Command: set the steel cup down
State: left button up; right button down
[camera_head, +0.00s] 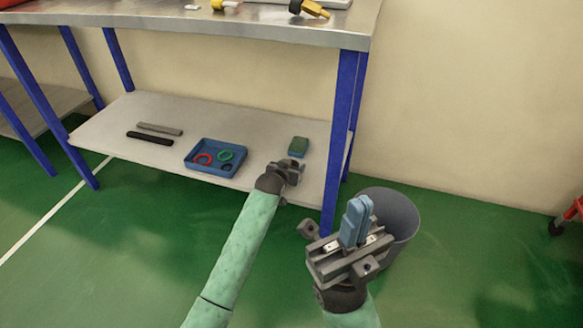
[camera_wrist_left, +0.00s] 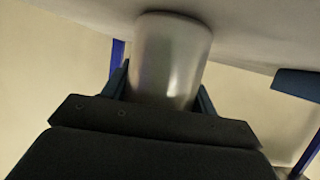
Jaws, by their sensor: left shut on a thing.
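The steel cup (camera_wrist_left: 168,62) is a plain, dull-silver cylinder in the left wrist view. My left gripper (camera_head: 290,168) is shut on it, with one dark blue finger on each side of the cup. In the head view this gripper is at the right front part of the lower shelf (camera_head: 105,128), and I cannot make out the cup there. In the wrist view the cup's far end is at the pale shelf surface; I cannot tell whether it touches. My right gripper (camera_head: 356,222) is empty, its blue fingers together, in front of a grey bin.
A blue tray (camera_head: 190,161) with coloured rings lies on the shelf, left of my left gripper. A green and blue block (camera_head: 299,146) is just behind the gripper. Two bars lie at the left. A blue table leg (camera_head: 337,140) and the grey bin (camera_head: 400,215) stand to the right.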

pick_arm(q)
jog(key=shift+f, duration=0.1)
jog(key=o, duration=1)
